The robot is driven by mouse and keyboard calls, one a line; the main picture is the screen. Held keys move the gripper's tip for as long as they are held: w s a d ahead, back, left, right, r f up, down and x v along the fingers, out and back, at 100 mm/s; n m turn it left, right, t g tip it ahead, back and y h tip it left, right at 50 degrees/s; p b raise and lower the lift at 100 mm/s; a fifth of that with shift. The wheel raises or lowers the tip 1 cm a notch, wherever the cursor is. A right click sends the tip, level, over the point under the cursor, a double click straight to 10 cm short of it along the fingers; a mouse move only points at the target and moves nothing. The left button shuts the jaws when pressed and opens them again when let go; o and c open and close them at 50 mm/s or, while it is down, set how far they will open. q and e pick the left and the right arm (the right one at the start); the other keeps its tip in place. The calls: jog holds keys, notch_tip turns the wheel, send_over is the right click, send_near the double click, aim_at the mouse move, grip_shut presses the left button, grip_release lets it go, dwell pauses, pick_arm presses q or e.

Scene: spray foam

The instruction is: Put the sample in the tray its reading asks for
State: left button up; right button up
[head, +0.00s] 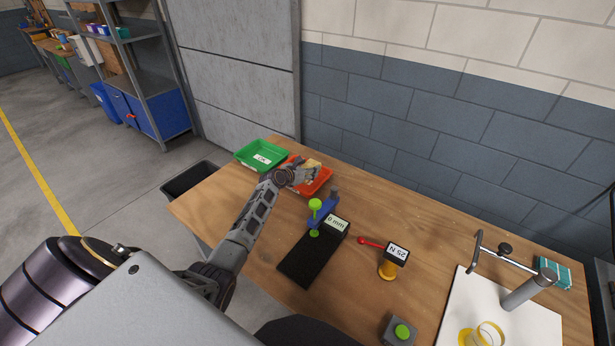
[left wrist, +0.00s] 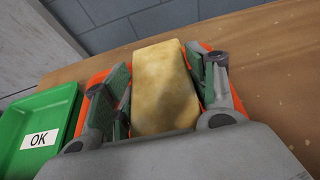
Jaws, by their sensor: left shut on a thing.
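The sample, a yellowish foam block (head: 313,164), is held in my left gripper (head: 306,173) over the orange-red tray (head: 319,188). In the left wrist view the block (left wrist: 163,90) stands between both fingers of the gripper (left wrist: 163,72), with the orange tray's rim (left wrist: 98,78) behind them. Whether the block touches the tray floor cannot be told. The green tray (head: 270,149), labelled OK, is just left of the orange one. The blue gauge (head: 324,218) on a black base shows "0 mm". My right gripper is not in view.
A grey box with a green button (head: 402,331) is at the table's front. A white board (head: 452,312) with a metal canister (head: 525,294) and a clear ring lies at right, near a teal box (head: 556,270). A black bin (head: 187,180) stands beside the table's left end.

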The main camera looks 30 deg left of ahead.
pick_arm(q)
jog(key=shift+f+b, duration=0.6)
jog(key=shift+f, duration=1.3)
jog(key=shift+f, duration=0.1)
jog(key=o, duration=1.1)
jog(key=shift+s, duration=0.1)
